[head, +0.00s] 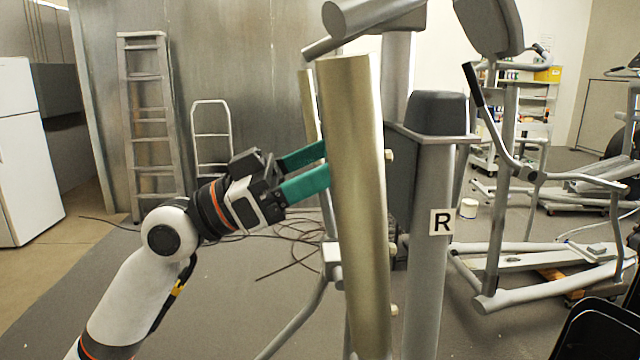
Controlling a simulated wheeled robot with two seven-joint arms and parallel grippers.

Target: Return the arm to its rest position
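My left arm comes in from the lower left, and its gripper (326,162) has two teal fingers pointing right. The fingers are clearly apart, one nearer and lower, one farther and higher. Their tips meet the left edge of a long tan cover panel (355,220) or pass behind it. I cannot tell whether they touch it, and nothing is seen between their visible parts. The panel stands nearly upright, tilted slightly, in front of the grey elliptical frame (425,260). My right gripper is not in view.
A grey post with an "R" label (441,222) stands right of the panel. Loose cables (290,240) lie on the floor behind my gripper. A ladder (150,120), a hand cart (212,135) and a white fridge (25,150) stand behind left. Another exercise machine (545,260) is at right.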

